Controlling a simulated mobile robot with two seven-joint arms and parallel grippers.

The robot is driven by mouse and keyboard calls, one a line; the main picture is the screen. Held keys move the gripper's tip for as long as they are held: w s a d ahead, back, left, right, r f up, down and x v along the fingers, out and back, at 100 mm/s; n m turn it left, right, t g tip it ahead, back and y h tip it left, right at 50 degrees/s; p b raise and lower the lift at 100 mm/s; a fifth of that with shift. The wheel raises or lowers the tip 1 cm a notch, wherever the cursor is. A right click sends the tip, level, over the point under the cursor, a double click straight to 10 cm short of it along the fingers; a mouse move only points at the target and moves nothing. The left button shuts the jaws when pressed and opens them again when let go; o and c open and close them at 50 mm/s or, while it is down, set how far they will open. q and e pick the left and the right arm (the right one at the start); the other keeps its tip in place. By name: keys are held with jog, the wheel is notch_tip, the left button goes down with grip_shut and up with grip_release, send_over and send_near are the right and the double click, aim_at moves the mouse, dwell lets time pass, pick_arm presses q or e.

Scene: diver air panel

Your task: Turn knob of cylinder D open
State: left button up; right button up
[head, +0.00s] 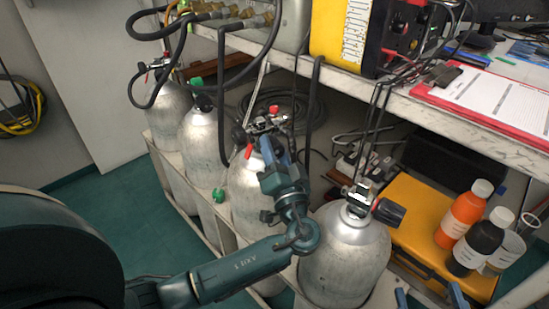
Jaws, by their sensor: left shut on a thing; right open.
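Several silver cylinders stand in a row in the head view, and I cannot read which letter each carries. My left gripper (274,150) is at the valve of the third cylinder (245,202), with its blue fingers shut on that valve's knob, which they mostly hide. A red lever (249,152) shows beside the fingers. The nearest cylinder (345,258) has a valve with a black knob (389,212) on its right side, untouched. My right gripper (429,297) is open and empty at the bottom edge; only its blue fingertips show.
Two more cylinders (152,103) and (199,140) stand farther back in the rack. Black hoses (221,90) hang from the bench (420,105). A yellow case (412,208), an orange bottle (462,212) and a black bottle (480,245) are at the right. Green floor (115,215) is clear at left.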

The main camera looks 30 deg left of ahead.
dwell(0.4)
pick_arm(q)
jog(key=o, duration=1)
